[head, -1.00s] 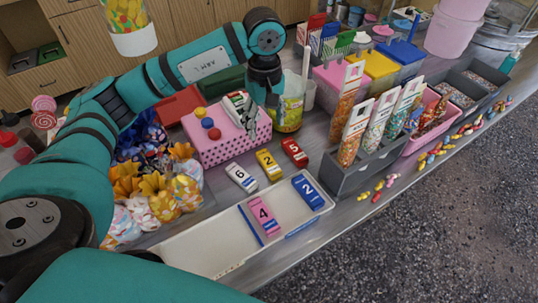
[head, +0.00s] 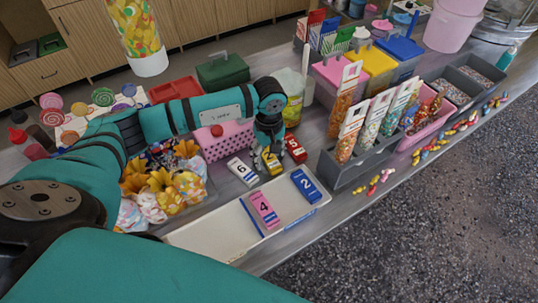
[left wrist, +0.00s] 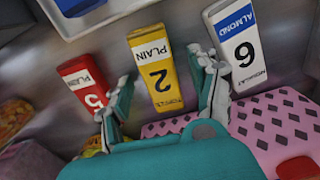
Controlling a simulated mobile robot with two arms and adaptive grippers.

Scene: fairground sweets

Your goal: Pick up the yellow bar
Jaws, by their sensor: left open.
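The yellow bar (left wrist: 156,66), marked "PLAIN" and 2, lies on the metal counter. In the left wrist view it sits between the spread fingers of my left gripper (left wrist: 160,72). The gripper is open, one finger on each side, and I cannot tell whether either touches the bar. In the head view my left gripper (head: 266,161) is over the yellow bar (head: 272,166) and hides part of it. A red bar (left wrist: 84,83) marked 5 and a white-and-blue bar (left wrist: 236,45) marked 6 flank it. My right gripper is not in view.
A cream tray (head: 208,236) in front holds a pink bar (head: 264,210) marked 4 and a blue bar (head: 307,186) marked 2. A pink patterned box (head: 225,143) stands behind the gripper. A grey bin (head: 350,176) with sweet tubes stands to the right.

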